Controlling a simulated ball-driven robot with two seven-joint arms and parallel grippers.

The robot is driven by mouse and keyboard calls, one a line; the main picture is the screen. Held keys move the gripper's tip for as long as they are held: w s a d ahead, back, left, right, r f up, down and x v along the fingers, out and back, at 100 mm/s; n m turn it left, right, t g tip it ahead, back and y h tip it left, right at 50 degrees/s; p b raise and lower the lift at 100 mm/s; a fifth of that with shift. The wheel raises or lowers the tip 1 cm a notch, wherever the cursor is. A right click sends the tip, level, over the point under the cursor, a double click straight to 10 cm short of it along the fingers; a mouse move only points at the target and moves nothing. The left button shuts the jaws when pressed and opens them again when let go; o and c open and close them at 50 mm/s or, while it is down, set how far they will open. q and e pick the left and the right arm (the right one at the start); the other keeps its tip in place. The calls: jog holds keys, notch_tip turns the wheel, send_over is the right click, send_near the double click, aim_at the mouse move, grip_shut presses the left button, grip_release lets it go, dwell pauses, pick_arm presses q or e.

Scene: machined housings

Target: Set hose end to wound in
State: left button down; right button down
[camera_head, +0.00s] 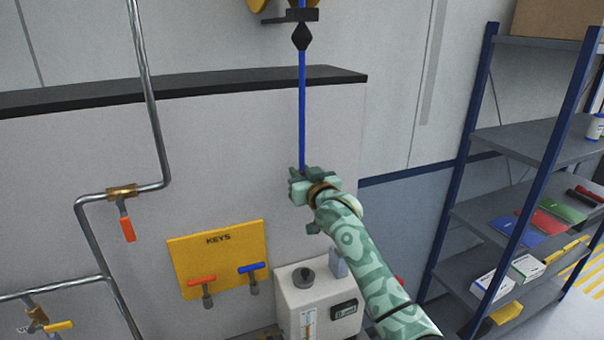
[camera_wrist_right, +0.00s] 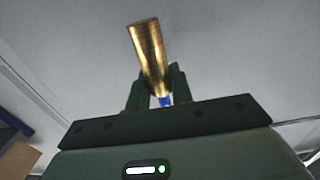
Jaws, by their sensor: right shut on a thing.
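A blue hose (camera_head: 302,110) hangs straight down from a reel (camera_head: 262,5) that shows only in part at the top edge of the head view. A black stopper (camera_head: 302,37) sits on the hose just below the reel's bracket. My right gripper (camera_head: 300,183) is at the hose's lower end, in front of the grey wall. In the right wrist view a brass hose end (camera_wrist_right: 149,52) stands between the fingers of my right gripper (camera_wrist_right: 158,88), which is shut on it. A bit of blue shows below the brass. My left gripper is not in view.
A yellow KEYS board (camera_head: 218,255) with red and blue valve handles is on the wall below left. Metal pipes (camera_head: 150,100) with valves run at the left. A blue-framed shelf (camera_head: 505,145) stands at the right.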

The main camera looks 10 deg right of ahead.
jog(key=c, duration=1.5)
grip_release()
jog(key=shift+r, duration=0.5)
jog(key=shift+o, duration=1.2)
jog(key=shift+f, duration=0.2)
jog(key=s+d+b, duration=0.2)
jog(key=s+d, duration=0.1)
jog(key=s, duration=1.3)
